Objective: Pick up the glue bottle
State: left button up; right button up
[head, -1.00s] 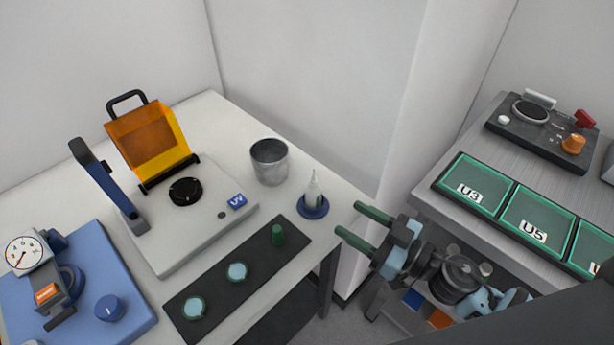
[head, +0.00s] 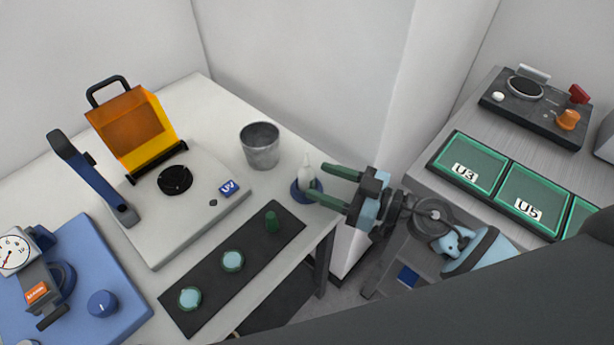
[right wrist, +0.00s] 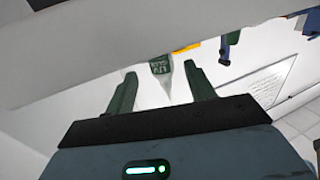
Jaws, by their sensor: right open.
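The glue bottle (head: 307,173) is small and white with a pointed nozzle. In the right wrist view the bottle (right wrist: 162,79) appears inverted, with a green label, between the open fingers (right wrist: 160,86). I cannot tell whether a finger touches it. My left gripper is not in view.
A grey metal cup (head: 260,147) stands behind and left of the bottle. A UV unit (head: 205,210) stands left. A second bench with green trays (head: 470,170) is at right.

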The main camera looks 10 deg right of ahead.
aim_at(315, 179)
jog(key=x, duration=0.4)
jog(key=shift+w+a+r, duration=0.1)
jog(key=shift+w+a, duration=0.05)
jog(key=shift+a, duration=0.2)
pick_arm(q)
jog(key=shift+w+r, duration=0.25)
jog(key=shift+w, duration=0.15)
pick_arm(e)
jog(key=c, duration=1)
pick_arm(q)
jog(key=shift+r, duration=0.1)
